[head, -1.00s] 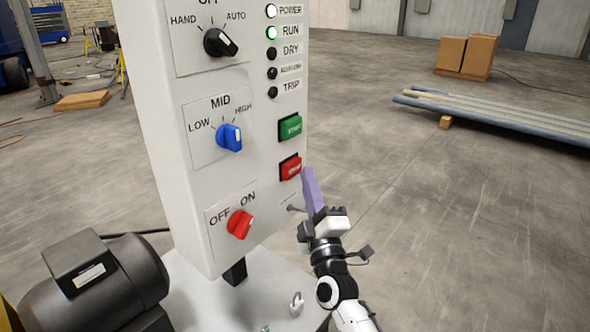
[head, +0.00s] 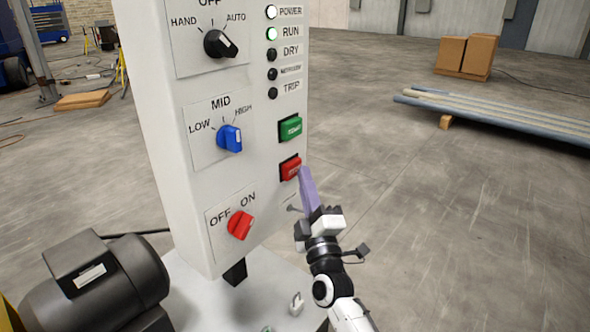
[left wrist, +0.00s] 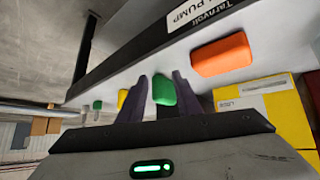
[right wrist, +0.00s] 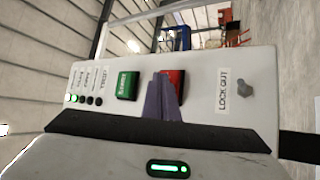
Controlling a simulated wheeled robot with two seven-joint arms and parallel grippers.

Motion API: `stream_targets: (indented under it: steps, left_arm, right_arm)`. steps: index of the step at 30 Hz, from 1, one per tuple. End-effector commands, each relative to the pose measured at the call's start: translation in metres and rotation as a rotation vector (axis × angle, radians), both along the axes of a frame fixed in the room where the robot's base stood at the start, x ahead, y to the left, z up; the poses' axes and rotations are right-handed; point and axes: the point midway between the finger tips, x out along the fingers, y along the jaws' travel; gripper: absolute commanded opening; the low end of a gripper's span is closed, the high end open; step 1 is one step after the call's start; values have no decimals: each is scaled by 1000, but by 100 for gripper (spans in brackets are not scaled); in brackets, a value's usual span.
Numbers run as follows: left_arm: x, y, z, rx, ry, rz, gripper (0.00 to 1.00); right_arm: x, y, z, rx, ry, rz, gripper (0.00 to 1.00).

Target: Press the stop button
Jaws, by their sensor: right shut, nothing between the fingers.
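The red stop button (head: 290,168) is on the right side of the white panel, below the green start button (head: 290,128). My right gripper (head: 304,172) is shut and empty, its purple fingertips at the right edge of the stop button. In the right wrist view the fingers (right wrist: 160,78) overlap the left part of the red button (right wrist: 174,82); I cannot tell whether they touch it.
The panel has a black knob (head: 220,43), a blue knob (head: 229,138) and a red knob (head: 240,225). The power and run lamps (head: 271,33) are lit. A dark motor (head: 95,282) stands at lower left. Floor to the right is open, with pipes (head: 500,115) farther back.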

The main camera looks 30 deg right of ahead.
Motion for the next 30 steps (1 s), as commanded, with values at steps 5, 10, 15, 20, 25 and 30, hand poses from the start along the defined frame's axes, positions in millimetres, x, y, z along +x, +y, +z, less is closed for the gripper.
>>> stream_targets:
  steps: [5, 10, 15, 20, 25, 30]
  left_arm:
    - [0, 0, 0, 0, 0, 0, 31]
    - [0, 0, 0, 0, -1, 0, 31]
    - [0, 0, 0, 0, -1, 0, 31]
    - [0, 0, 0, 0, -1, 0, 31]
    - [1, 0, 0, 0, -2, 0, 31]
    - [1, 0, 0, 0, -2, 0, 31]
  right_arm:
    - [0, 0, 0, 0, 0, 0, 0]
    - [1, 0, 0, 0, -1, 0, 0]
    - [3, 1, 0, 1, -1, 0, 0]
    - [5, 2, 0, 1, -1, 0, 0]
    - [6, 2, 0, 1, 0, 0, 0]
    - [8, 3, 0, 0, 0, 0, 0]
